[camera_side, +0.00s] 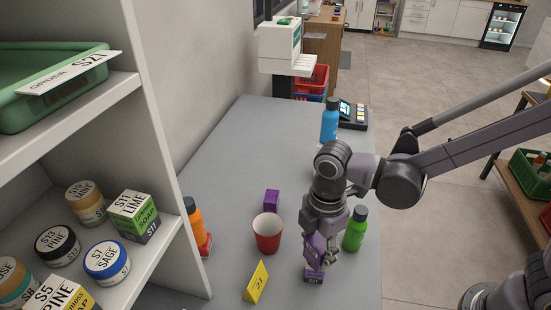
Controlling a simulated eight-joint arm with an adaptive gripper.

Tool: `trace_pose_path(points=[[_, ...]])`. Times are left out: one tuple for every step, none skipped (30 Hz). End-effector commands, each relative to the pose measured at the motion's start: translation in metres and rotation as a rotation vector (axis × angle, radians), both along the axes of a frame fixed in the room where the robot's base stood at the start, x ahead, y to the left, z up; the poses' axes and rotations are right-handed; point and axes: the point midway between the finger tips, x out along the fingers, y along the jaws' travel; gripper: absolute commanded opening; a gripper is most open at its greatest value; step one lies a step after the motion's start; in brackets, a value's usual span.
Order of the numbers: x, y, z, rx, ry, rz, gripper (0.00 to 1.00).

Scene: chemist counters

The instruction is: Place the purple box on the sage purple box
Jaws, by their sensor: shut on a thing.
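My gripper (322,228) points down at the front right of the grey counter and is shut on a purple box (313,250) with a pale label. The held box is slightly tilted. Directly below it is another purple box (313,275) with pale marks on the counter. The two look touching or nearly so; I cannot tell if there is a gap. A third, plain-looking purple box (271,200) stands farther back, behind the red cup. No label is readable, so I cannot tell which box is the sage one.
A red cup (268,238) stands left of my gripper and a green bottle (355,230) close at its right. A yellow folded card (256,283) is in front. An orange bottle (194,218) and a blue bottle (330,122) also stand on the counter (235,150), whose back middle is clear.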

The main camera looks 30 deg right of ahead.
Motion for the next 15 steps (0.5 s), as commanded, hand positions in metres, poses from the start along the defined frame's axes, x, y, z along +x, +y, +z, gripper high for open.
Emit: trace_pose_path(points=[[0.0001, 0.0000, -0.0008, 0.000, 0.000, 0.000, 0.22], [0.0001, 0.0000, -0.0016, 0.000, 0.000, 0.000, 0.22], [0.0001, 0.0000, -0.0026, 0.000, 0.000, 0.000, 0.22], [0.0002, 0.0000, -0.0029, 0.000, 0.000, 0.000, 0.51], [0.0001, 0.0000, -0.0026, 0.000, 0.000, 0.000, 0.59], [0.0001, 0.0000, -0.0026, 0.000, 0.000, 0.000, 0.71], [0.0001, 0.0000, -0.0026, 0.000, 0.000, 0.000, 0.71], [0.0001, 0.0000, -0.0026, 0.000, 0.000, 0.000, 0.71], [0.0001, 0.0000, -0.0026, 0.000, 0.000, 0.000, 0.71], [0.0000, 0.0000, -0.0026, 0.000, 0.000, 0.000, 0.71], [0.0000, 0.0000, -0.0025, 0.000, 0.000, 0.000, 0.71], [0.0000, 0.0000, -0.0025, 0.000, 0.000, 0.000, 0.71], [0.0000, 0.0000, -0.0025, 0.000, 0.000, 0.000, 0.71], [0.0000, 0.0000, -0.0025, 0.000, 0.000, 0.000, 0.71], [0.0000, 0.0000, -0.0023, 0.000, 0.000, 0.000, 0.71]])
